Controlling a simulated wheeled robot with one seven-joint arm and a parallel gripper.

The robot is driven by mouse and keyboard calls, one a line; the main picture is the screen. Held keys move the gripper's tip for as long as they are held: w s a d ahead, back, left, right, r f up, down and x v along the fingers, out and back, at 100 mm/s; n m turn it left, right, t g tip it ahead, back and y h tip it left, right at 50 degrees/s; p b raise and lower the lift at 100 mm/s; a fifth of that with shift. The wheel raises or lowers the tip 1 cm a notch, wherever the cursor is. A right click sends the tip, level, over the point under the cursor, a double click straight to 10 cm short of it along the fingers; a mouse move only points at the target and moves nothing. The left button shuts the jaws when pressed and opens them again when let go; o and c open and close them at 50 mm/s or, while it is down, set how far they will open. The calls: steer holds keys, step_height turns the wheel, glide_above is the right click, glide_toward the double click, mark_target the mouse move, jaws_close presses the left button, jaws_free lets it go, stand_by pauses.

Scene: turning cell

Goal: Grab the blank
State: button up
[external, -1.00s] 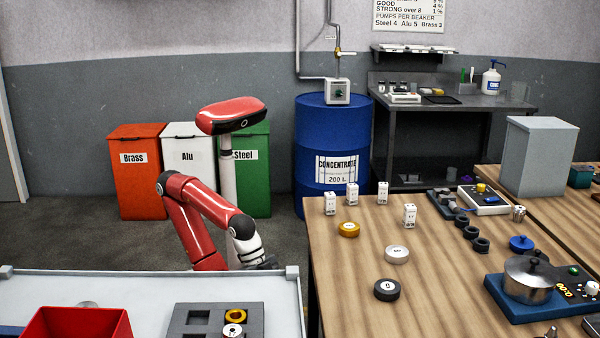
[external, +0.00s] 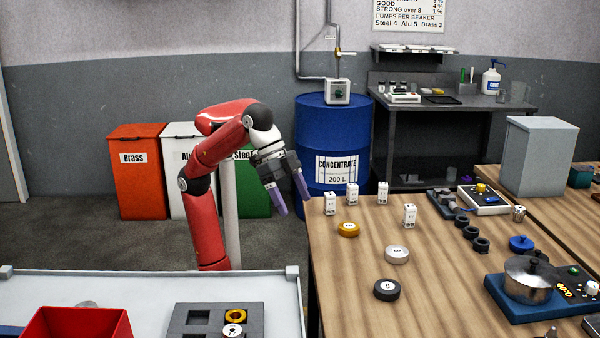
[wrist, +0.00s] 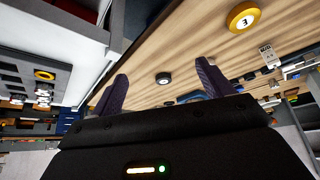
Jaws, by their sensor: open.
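My gripper (external: 293,204) is open and empty, in the air beside the wooden table's left edge. In the wrist view its two purple fingers (wrist: 162,68) stand apart with nothing between them. Three round pieces lie on the table: a gold one (external: 348,229), a silver one (external: 396,254) and a black one (external: 387,290). The wrist view also shows the gold piece (wrist: 243,17) and a black piece (wrist: 163,78). Another gold round piece (external: 236,316) sits in a dark tray (external: 255,330) on the light bench. I cannot tell which piece is the blank.
Several small white blocks (external: 352,194) stand on the wooden table (external: 345,310) near the gold piece. A metal pot (external: 527,279) is on a blue base at right. A red bin (external: 75,323) is on the light bench (external: 150,286). A blue drum (external: 333,125) stands behind.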

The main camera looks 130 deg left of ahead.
steer(key=w+a+n+y, duration=0.1)
steer(key=w+a+n, duration=0.2)
steer(key=w+a, duration=0.55)
steer(key=n+y+b, duration=0.2)
glide_toward(398, 250)
steer(key=shift+f, duration=0.4)
steer(key=x, duration=0.2)
steer(key=shift+f, duration=0.3)
steer(key=x, duration=0.5)
steer(key=shift+w+b, duration=0.3)
steer(key=shift+r, duration=0.1)
steer(key=c, duration=1.1)
steer(key=shift+r, duration=0.1)
steer(key=shift+c, duration=0.2)
